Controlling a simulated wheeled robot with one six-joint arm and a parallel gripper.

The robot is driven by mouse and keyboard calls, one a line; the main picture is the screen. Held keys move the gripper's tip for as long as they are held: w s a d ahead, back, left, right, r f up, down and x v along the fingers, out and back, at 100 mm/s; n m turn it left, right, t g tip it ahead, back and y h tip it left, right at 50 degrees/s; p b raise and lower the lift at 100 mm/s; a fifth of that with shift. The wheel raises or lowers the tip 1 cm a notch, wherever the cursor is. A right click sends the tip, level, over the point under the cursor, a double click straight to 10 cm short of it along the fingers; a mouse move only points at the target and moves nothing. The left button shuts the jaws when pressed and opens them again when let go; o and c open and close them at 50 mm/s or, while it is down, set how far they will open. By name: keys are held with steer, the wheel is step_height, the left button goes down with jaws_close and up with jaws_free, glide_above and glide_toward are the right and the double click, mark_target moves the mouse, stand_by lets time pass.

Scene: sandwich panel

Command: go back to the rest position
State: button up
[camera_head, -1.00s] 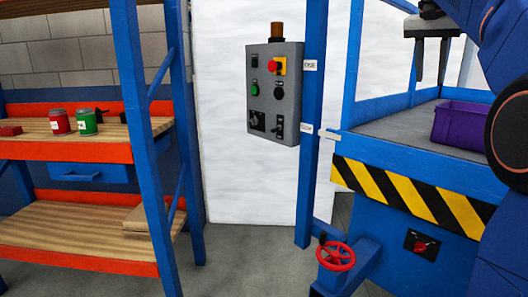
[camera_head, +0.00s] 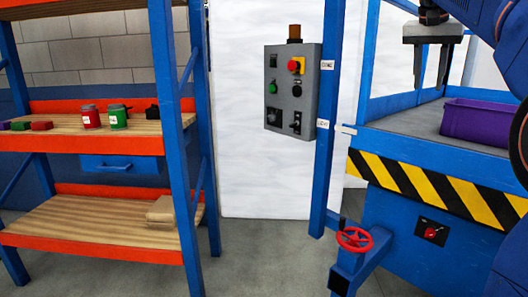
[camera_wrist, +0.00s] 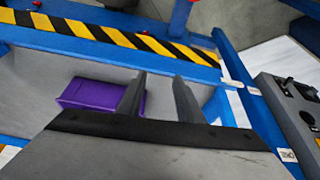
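My gripper (camera_head: 431,66) hangs at the upper right of the head view, fingers pointing down, above the grey worktop (camera_head: 418,122) of the blue machine. Its two fingers stand apart with nothing between them. In the wrist view my gripper (camera_wrist: 158,90) also shows empty, with a clear gap between the fingers. A purple bin (camera_head: 484,122) sits on the worktop to the right, below and apart from the gripper. It also shows in the wrist view (camera_wrist: 88,96), partly hidden behind one finger.
A grey control box (camera_head: 292,90) is on a blue post left of the machine. A red handwheel (camera_head: 354,240) sticks out low in front. Floor (camera_head: 262,262) between is clear.

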steer(key=s+a+f+n+y, duration=0.1)
steer(key=s+a+f+n, duration=0.2)
steer(key=s+f, duration=0.7)
steer(key=s+a+f+n+t+y, duration=0.1)
steer(key=s+a+f, duration=0.6)
steer(key=f, duration=1.1)
steer(key=s+a+f+n+y, duration=0.1)
steer(key=s+a+f+n, duration=0.3)
steer(key=s+f, duration=1.1)
steer(key=shift+a+n+t, duration=0.3)
steer(key=shift+a, duration=0.15)
